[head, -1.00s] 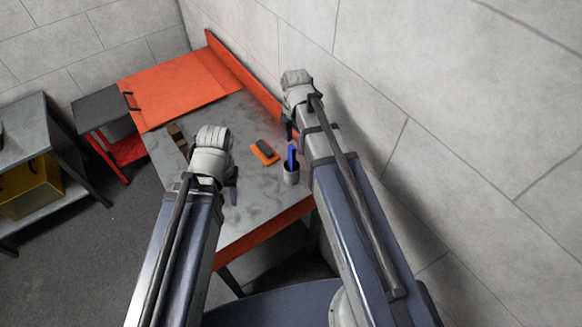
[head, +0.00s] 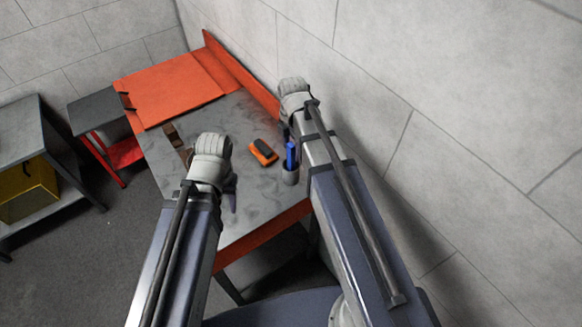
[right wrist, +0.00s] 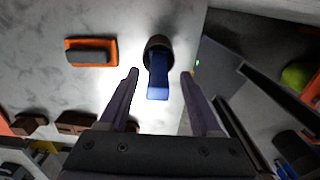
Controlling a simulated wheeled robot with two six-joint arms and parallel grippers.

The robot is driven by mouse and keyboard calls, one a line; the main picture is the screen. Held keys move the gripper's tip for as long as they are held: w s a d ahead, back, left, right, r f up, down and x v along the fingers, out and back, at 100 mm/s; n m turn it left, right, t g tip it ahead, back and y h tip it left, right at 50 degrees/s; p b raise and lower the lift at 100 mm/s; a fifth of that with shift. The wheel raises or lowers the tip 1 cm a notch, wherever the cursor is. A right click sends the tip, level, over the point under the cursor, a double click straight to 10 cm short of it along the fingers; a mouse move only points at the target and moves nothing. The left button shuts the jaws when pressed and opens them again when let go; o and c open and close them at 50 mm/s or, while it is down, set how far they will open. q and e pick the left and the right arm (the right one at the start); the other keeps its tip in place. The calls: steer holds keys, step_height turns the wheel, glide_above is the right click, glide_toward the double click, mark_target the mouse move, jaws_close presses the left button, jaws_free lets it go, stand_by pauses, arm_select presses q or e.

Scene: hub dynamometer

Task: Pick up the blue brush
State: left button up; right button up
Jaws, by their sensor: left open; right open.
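In the right wrist view the blue brush (right wrist: 158,76) lies between and ahead of the open fingers of my right gripper (right wrist: 161,74), apart from both. The dark cup (right wrist: 158,46) is behind it. In the head view my right gripper (head: 287,132) is mostly hidden by its own wrist, just above and beside the cup. My left gripper (head: 233,200) hangs over the table at the left, apart from the brush, its fingers partly hidden.
An orange and black block (head: 263,152) lies left of the cup. Brown blocks (head: 172,135) lie at the table's left side. An orange panel (head: 175,88) covers the back, with a raised orange edge (head: 241,80). The wall is close on the right.

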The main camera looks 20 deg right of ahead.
mark_target(291, 156)
steer(key=f+b, duration=0.3)
steer(key=f, duration=0.1)
steer(key=shift+a, duration=0.25)
steer(key=shift+r, duration=0.1)
steer(key=shift+c, duration=0.2)
jaws_close()
